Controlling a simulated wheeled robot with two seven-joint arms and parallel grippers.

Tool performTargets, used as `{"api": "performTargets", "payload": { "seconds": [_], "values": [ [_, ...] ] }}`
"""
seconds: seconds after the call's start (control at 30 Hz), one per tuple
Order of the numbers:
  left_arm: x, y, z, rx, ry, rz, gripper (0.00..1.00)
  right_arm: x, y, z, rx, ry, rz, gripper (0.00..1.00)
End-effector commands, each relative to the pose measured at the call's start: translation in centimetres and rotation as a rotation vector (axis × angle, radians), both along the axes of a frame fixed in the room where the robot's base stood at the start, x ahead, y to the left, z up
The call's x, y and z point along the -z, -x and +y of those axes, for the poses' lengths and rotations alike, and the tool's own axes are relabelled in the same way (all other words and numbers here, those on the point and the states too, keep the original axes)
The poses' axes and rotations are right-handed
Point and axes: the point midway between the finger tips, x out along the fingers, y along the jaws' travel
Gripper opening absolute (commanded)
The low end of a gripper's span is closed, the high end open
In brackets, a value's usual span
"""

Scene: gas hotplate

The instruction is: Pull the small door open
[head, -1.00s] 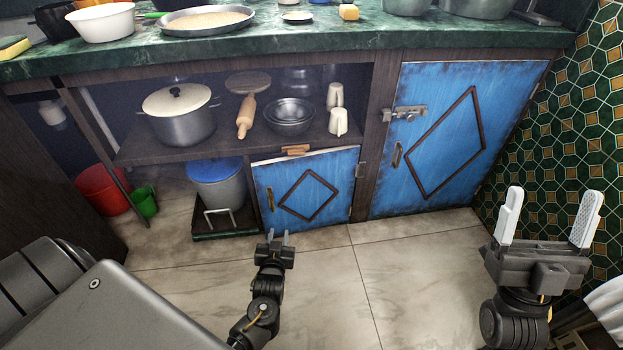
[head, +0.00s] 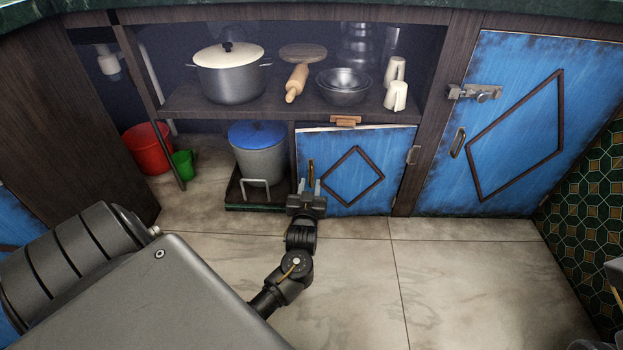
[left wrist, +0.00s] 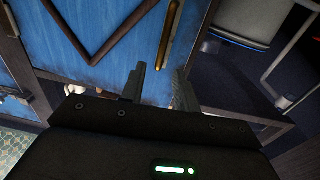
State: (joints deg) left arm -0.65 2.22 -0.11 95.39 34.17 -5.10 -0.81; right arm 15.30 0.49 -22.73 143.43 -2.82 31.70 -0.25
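The small blue door (head: 340,192) with a dark diamond frame is low in the cabinet's middle. It looks shut or nearly shut. Its upright brass handle (head: 311,172) is near its left edge, and its hinge is on the right. A wooden latch piece (head: 345,121) lies level at its top. My left gripper (head: 309,186) is just in front of the handle, fingers apart and empty. In the left wrist view the handle (left wrist: 172,38) is beyond the open fingers (left wrist: 158,82), not clearly between them. Only a sliver of my right gripper shows at the right edge; its fingers are hidden.
A grey bin with a blue lid (head: 257,155) stands on a low rack (head: 232,206) left of the door. A larger blue door (head: 530,130) with a bolt is to the right. A shelf above holds a pot (head: 231,78). The tiled floor (head: 440,285) in front is clear.

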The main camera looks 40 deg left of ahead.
Motion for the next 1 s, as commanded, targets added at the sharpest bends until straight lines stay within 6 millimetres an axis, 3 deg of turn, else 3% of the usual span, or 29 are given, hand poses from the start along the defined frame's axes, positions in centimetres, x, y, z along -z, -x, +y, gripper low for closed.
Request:
{"api": "performTargets", "payload": {
  "seconds": [0.3,0.67,0.9,1.0],
  "values": [
    [0.2,-3.5,2.3,0.001,0.0,0.0,0.31,-0.4,0.6,0.5,-0.017,-0.008,-0.044,0.77],
    [0.0,-4.0,2.7,0.001,0.001,0.001,0.31,-0.7,0.5,0.5,-0.017,-0.012,-0.047,0.77],
    [0.0,-4.0,2.6,0.001,0.001,0.001,0.02,-0.7,0.5,0.5,-0.016,-0.012,-0.047,0.77],
    [0.0,-3.9,2.6,0.001,0.001,0.001,0.0,-0.7,0.5,0.5,-0.016,-0.012,-0.047,0.77]
  ]
}}
